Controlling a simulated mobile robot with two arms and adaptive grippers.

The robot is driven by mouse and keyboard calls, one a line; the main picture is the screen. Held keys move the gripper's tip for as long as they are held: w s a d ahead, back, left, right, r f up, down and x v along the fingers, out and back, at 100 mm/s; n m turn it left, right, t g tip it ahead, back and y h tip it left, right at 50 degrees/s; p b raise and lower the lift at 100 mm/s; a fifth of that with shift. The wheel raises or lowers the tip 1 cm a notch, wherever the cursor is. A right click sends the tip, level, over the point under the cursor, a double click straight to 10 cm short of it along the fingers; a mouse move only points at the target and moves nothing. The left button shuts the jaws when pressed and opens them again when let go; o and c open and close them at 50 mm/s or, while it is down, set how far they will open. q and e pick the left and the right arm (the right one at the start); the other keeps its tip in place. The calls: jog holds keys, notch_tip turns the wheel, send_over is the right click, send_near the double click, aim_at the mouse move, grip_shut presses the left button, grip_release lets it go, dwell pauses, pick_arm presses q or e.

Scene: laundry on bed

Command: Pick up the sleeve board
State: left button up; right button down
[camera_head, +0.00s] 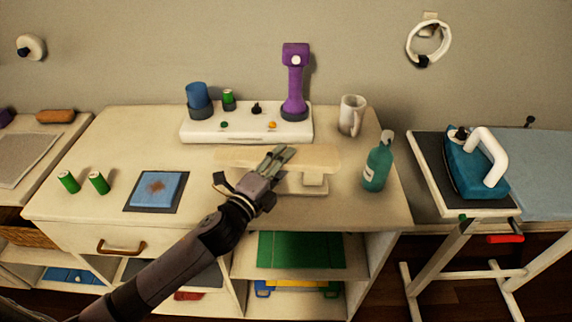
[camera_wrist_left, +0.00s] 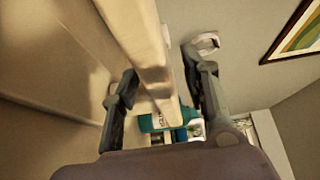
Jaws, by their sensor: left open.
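The sleeve board (camera_head: 325,156) is a pale wooden board on a short support above a base, lying on the cabinet top in front of the white charging station. My left gripper (camera_head: 283,153) reaches over its middle and hides part of it. In the left wrist view, the board (camera_wrist_left: 146,40) runs between the two spread fingers of the left gripper (camera_wrist_left: 160,66). The fingers are open, one on each side of the board; whether either touches it I cannot tell. My right gripper is not in view.
A green bottle (camera_head: 378,166) and a white mug (camera_head: 351,115) stand right of the board. The white station (camera_head: 170,130) behind holds a purple device (camera_head: 294,85). Green cans (camera_head: 98,182) and a blue pad (camera_head: 157,188) lie left. An iron (camera_head: 475,170) stands far right.

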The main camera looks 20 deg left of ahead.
pick_arm(q)
jog(key=shift+x, duration=0.95)
grip_shut()
